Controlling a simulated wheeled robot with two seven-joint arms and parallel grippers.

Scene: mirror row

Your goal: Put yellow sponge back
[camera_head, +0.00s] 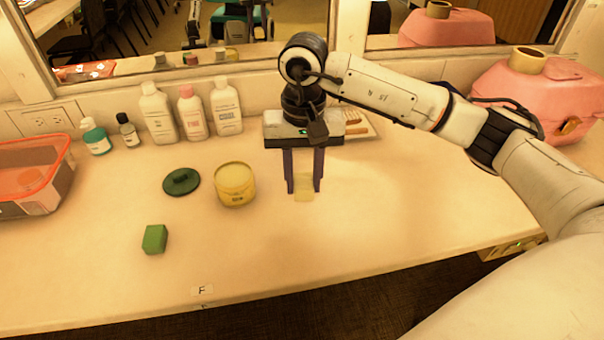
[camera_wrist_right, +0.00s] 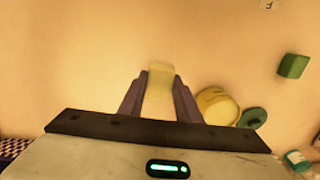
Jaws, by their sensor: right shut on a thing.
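A pale yellow sponge (camera_head: 304,188) is between the fingertips of my right gripper (camera_head: 303,184), which is shut on it, right of the middle of the counter. The sponge also shows in the right wrist view (camera_wrist_right: 160,80) between the purple fingers (camera_wrist_right: 160,92). I cannot tell whether it touches the counter. A yellow round tub (camera_head: 235,186) stands open to the left of the gripper, with yellow showing at its top. A dark green round lid (camera_head: 181,181) lies beside the tub. My left gripper is not in view.
A green block (camera_head: 154,239) sits at the front left, near a label marked F (camera_head: 202,290). Several bottles (camera_head: 191,112) line the back wall. A red-rimmed bin (camera_head: 30,180) is at far left, a pink case (camera_head: 535,95) at back right. The front middle counter is clear.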

